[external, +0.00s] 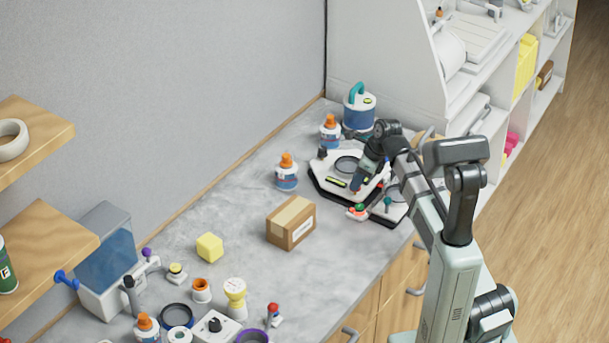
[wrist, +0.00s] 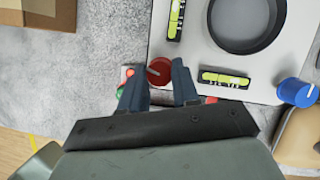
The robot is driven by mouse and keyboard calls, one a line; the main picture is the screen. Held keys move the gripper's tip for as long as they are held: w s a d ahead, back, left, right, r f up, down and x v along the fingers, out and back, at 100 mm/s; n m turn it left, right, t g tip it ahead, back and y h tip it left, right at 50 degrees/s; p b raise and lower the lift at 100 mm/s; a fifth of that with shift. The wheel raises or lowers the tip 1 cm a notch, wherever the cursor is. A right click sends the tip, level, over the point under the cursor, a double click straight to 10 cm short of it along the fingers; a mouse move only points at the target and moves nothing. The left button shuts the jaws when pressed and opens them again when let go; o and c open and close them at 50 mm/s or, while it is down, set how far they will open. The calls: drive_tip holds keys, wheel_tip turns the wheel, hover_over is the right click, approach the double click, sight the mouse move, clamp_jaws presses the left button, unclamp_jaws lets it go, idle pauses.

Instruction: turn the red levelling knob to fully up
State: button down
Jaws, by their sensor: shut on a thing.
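The red levelling knob (wrist: 159,71) is at the near-left corner of a white levelling plate (wrist: 196,52) in the wrist view. My gripper (wrist: 160,76) has its two dark fingers on either side of the knob and is shut on it. Two yellow-green bubble vials lie on the plate, one along the near edge (wrist: 224,79) and one at the left (wrist: 175,20). In the external view my gripper (external: 358,188) reaches down to the near side of the plate (external: 330,164); there I cannot make out the knob clearly.
A blue knob (wrist: 297,91) is at the plate's right corner. A small red and green item is close left of my gripper. A cardboard box (external: 290,222) stands left of the plate, with glue bottles (external: 287,172) behind. Bench between box and yellow cube (external: 210,247) is clear.

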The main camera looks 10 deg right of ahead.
drive_tip(key=n, duration=0.2)
drive_tip(key=n+g, duration=0.1)
drive_tip(key=n, duration=0.1)
drive_tip(key=n+g, duration=0.1)
drive_tip(key=n, duration=0.1)
drive_tip(key=shift+w, duration=0.25)
drive_tip(key=n+g, duration=0.1)
drive_tip(key=n, duration=0.2)
drive_tip(key=n+g, duration=0.1)
drive_tip(key=n, duration=0.2)
drive_tip(key=shift+w+g+h, duration=0.1)
drive_tip(key=shift+g+h, duration=0.2)
drive_tip(key=shift+h, duration=0.1)
drive_tip(key=shift+n, duration=0.3)
drive_tip(key=c, duration=0.8)
unclamp_jaws()
